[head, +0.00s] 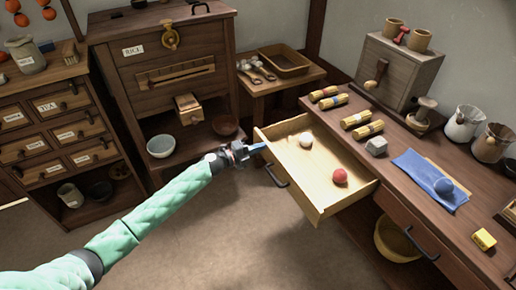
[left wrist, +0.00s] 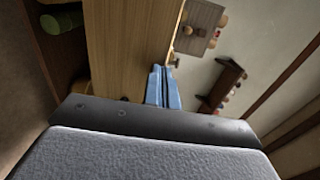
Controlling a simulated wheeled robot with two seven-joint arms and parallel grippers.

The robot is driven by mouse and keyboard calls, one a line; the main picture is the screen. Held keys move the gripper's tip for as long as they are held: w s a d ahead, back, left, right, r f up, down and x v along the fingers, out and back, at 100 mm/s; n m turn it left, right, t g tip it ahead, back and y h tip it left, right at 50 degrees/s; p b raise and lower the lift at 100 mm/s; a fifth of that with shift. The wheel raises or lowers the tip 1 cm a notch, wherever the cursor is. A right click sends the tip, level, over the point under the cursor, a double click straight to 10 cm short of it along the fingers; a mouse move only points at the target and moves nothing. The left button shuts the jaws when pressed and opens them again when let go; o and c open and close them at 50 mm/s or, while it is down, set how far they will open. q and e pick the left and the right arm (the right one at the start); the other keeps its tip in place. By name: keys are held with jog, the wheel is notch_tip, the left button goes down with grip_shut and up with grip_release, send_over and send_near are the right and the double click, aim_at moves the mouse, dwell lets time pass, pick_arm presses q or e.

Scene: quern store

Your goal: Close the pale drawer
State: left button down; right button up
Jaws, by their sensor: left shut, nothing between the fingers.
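The pale drawer (head: 312,170) is pulled well out of the dark wooden counter. A white ball (head: 306,139) and a red ball (head: 340,176) lie inside it. Its dark handle (head: 276,176) is on the front panel. My left gripper (head: 258,148) is shut and empty, with its blue fingertips at the far end of the drawer front, close to the panel. In the left wrist view the shut blue fingers (left wrist: 164,88) overlap the edge of a pale wooden panel (left wrist: 128,48); I cannot tell whether they touch it. My right gripper is not in view.
A basket (head: 397,240) stands below. A cabinet (head: 165,70) and small table (head: 262,84) stand behind. Open floor lies before the drawer.

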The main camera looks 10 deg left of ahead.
aim_at(305, 134)
pick_arm(q)
jog(key=b+x, duration=0.1)
jog(key=x, duration=1.8)
jog(key=shift+w+d+f, duration=0.1)
jog(key=shift+w+d, duration=0.15)
jog(key=shift+d, duration=0.1)
jog(key=shift+x, duration=0.95)
